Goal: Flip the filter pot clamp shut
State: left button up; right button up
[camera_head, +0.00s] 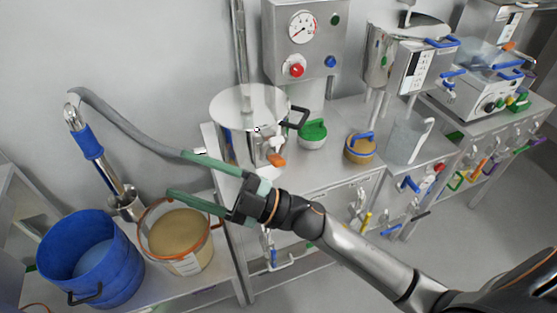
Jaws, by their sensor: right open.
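A steel pot (228,142) with a wide round top stands on the left end of the steel bench, below the gauge column. It looks like the filter pot. A small metal latch with an orange tab (276,160) sits low on its front right side and looks like the clamp; it is too small to tell how far it is closed. A black handle (298,117) sticks out at the pot's right. My right gripper (178,173) is open and empty, its long green fingers pointing left, in front and left of the pot. My left gripper is not in view.
A blue bucket (88,262) and a clear tub of tan powder (180,238) stand at lower left, the tub just below my fingers. A grey hose (125,125) runs behind them. A green-lidded jar (312,135) and a blue-handled tan container (358,148) stand right of the pot.

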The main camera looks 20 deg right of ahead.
jog(key=s+a+r+n+g, duration=0.2)
jog(key=s+a+n+g, duration=0.25)
jog(key=n+g, duration=0.7)
jog(key=n+t+h+b, duration=0.2)
jog(key=t+h, duration=0.2)
jog(key=h, duration=1.6)
send_near(279, 159)
jog(key=p+x, duration=0.1)
jog(key=x, duration=0.9)
jog(key=shift+s, duration=0.1)
jog(key=shift+c, duration=0.3)
grip_shut()
